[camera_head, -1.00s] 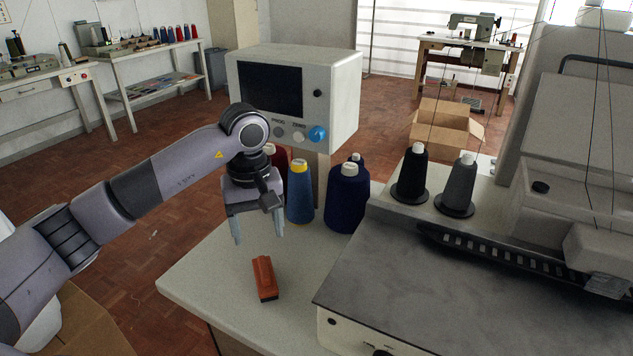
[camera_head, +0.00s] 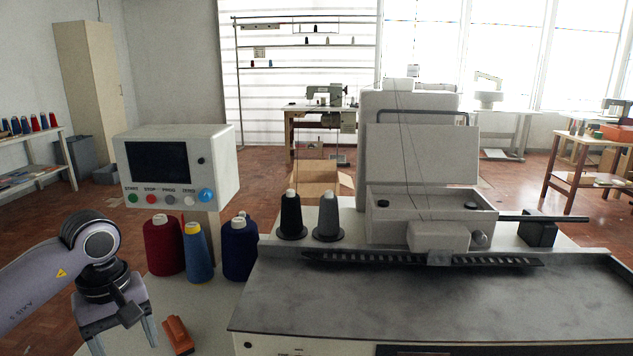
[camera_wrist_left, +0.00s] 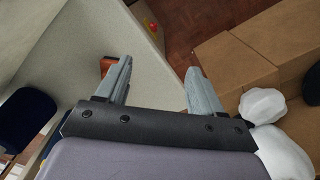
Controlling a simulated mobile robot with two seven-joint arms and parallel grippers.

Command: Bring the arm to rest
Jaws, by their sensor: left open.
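My left arm comes in at the lower left of the head view. Its gripper (camera_head: 124,342) points down with its fingers apart and nothing between them. It is left of the orange-red block (camera_head: 178,336), which lies on the pale tabletop (camera_head: 205,307). In the left wrist view the open fingers (camera_wrist_left: 159,68) have an empty gap between them. A bit of the orange-red block (camera_wrist_left: 106,66) shows behind one finger, mostly hidden. My right gripper is not in view.
A control box (camera_head: 180,165) with coloured buttons stands behind red (camera_head: 163,246) and blue thread cones. The buttonhole machine (camera_head: 420,290) fills the right. Cardboard boxes (camera_wrist_left: 235,70) and white bundles (camera_wrist_left: 264,105) lie beside the table in the left wrist view.

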